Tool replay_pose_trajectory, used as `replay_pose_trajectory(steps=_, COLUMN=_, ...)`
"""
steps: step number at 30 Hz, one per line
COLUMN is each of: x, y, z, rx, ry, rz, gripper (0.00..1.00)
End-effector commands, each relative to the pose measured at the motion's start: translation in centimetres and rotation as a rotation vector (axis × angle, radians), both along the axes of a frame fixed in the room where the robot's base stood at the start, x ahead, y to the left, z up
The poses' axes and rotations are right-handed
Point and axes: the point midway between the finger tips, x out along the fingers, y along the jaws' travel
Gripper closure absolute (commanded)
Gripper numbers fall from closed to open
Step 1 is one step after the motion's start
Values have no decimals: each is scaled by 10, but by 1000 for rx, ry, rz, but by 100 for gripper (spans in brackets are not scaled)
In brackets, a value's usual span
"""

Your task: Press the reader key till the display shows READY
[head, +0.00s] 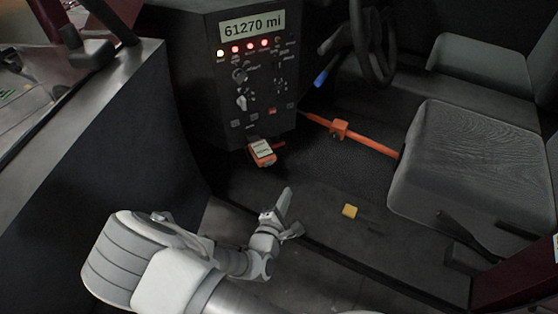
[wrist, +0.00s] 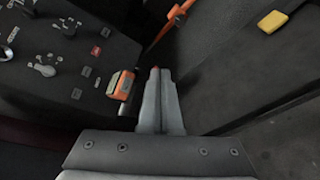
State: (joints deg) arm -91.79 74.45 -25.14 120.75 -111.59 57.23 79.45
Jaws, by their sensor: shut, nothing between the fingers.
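The orange reader (head: 262,152) hangs at the lower edge of the dark dash panel. Its pale face carries marks too small to read, and I cannot make out its key or what its display shows. In the wrist view the reader (wrist: 122,86) is just left of my gripper's fingers. My gripper (head: 286,194) is shut and empty, below and right of the reader in the head view, apart from it. In the wrist view my gripper (wrist: 160,73) points up the picture with both fingers together.
The dash panel (head: 205,100) has knobs, lit lamps and a screen (head: 252,25) reading 61270 mi. An orange bar (head: 372,144) runs from the panel toward the seat (head: 455,160). A yellow block (head: 350,211) lies on the floor. A blue-handled lever (head: 321,77) stands near the steering wheel.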

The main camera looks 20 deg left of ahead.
Motion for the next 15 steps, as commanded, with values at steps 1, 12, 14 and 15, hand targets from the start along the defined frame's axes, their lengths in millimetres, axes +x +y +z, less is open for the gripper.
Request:
replay_pose_trajectory(steps=1, x=-2, y=2, z=-2, rx=-4, ry=0, rz=13, gripper=100)
replay_pose_trajectory(steps=12, x=-2, y=3, z=-3, rx=-7, ry=0, rz=20, gripper=100)
replay_pose_trajectory(steps=14, x=-1, y=4, z=-3, rx=-6, ry=0, rz=19, gripper=100)
replay_pose_trajectory(steps=15, x=0, y=5, z=-4, rx=-5, ry=-1, rz=18, gripper=100)
